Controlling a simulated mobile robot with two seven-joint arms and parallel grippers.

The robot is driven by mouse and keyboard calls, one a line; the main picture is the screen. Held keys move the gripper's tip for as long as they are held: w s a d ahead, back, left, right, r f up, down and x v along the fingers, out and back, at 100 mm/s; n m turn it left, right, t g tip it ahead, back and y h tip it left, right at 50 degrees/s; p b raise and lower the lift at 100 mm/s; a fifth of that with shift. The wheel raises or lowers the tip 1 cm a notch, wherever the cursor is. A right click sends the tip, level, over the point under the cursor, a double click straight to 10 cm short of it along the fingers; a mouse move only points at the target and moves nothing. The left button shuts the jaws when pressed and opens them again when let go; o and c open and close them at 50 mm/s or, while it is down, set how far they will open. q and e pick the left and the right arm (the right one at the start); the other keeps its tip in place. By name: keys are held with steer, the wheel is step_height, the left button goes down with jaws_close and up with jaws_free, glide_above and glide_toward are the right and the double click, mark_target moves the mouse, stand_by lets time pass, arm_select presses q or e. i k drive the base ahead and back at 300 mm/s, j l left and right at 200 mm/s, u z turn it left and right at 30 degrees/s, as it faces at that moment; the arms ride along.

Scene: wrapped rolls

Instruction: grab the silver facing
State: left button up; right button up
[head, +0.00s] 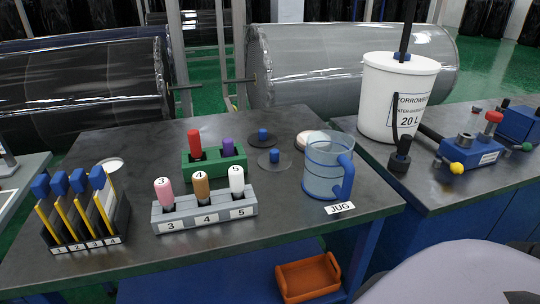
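No label marks a silver facing, and I cannot tell for sure which thing it is. Two flat round discs with blue knobs lie on the dark table: a darker disc (252,141) at the back and a greyer disc (266,164) just in front of it. A pale, shiny disc (110,165) lies at the left behind the rack of blue-topped tools. Another pale round piece (308,137) is partly hidden behind the jug. A large silver wrapped roll (330,65) lies behind the table. Neither of my grippers shows in the head view.
A grey holder (205,212), a green holder (214,166), a blue-handled jug (324,170) and a tool rack (85,225) stand on the table (290,225). A white bucket (398,95) stands on the right table. The table's front strip is mostly clear. An orange bin (308,278) sits below.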

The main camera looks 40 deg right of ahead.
mark_target(274, 161)
steer(key=l+u, duration=0.15)
steer(key=l, duration=0.25)
steer(key=k+l+u, duration=0.1)
steer(key=l, duration=0.25)
steer(key=k+l, duration=0.1)
steer(key=l, duration=0.3)
steer(key=k+l, duration=0.1)
steer(key=l, duration=0.3)
